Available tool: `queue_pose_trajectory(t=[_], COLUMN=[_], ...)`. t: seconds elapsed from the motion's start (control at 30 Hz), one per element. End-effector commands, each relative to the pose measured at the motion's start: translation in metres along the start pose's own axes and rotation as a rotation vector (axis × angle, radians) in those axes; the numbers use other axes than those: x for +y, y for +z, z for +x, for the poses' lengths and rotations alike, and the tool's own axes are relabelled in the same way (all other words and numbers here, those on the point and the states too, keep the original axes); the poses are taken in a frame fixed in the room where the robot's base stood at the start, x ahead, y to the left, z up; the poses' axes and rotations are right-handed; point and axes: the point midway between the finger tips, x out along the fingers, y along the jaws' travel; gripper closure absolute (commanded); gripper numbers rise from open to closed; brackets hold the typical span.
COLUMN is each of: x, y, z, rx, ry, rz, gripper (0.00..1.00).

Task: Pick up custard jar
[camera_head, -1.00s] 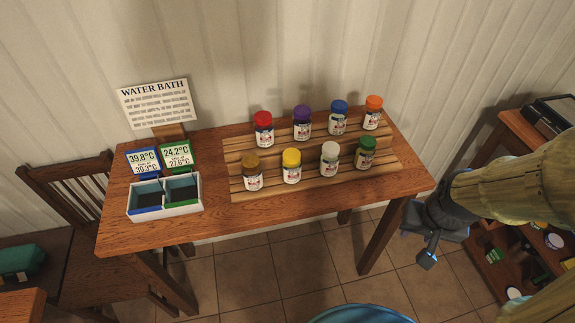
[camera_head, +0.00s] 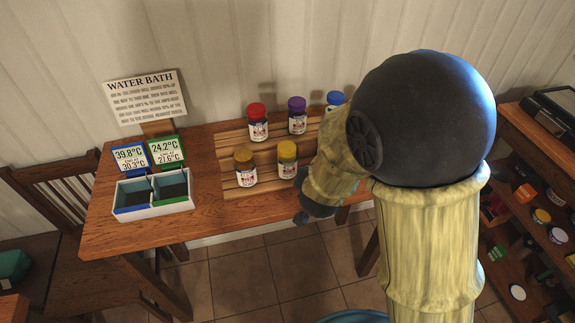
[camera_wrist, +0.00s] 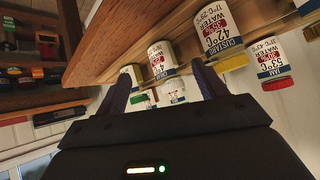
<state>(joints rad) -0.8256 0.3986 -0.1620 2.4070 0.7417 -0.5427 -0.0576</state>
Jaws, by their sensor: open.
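The custard jar (camera_wrist: 222,32) has a white label reading CUSTARD and a yellow lid. In the wrist view it is at the upper right, just beyond the right finger. In the head view the yellow-lidded jar (camera_head: 287,162) stands upright in the front row on the slatted wooden rack (camera_head: 233,165). My gripper (camera_wrist: 161,70) is open, its fingers apart with nothing held between them. In the head view only its dark part (camera_head: 318,206) shows at the table's front edge, right of the custard jar; my arm hides the rest.
A brown-lidded jar (camera_head: 245,168) stands left of the custard jar. Red-lidded (camera_head: 257,124) and purple-lidded (camera_head: 297,117) jars stand behind, with a blue-lidded one (camera_head: 335,103). A two-compartment box (camera_head: 153,205) is at the table's left. Shelves (camera_head: 520,215) stand at the right.

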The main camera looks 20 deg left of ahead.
Motion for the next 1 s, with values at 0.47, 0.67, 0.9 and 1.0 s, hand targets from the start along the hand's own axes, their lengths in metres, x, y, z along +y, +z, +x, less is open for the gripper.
queue_pose_trajectory(t=[0.47,0.67,0.9,1.0], x=[-0.100,-0.117,-0.118,-0.118], y=[0.066,0.084,0.085,0.085], z=[-0.021,-0.050,-0.055,-0.055], rx=[0.537,0.704,0.730,0.729], ry=[0.074,0.094,0.099,0.098], rz=[-0.090,-0.112,-0.113,-0.113], gripper=[0.29,0.29,0.29,0.29])
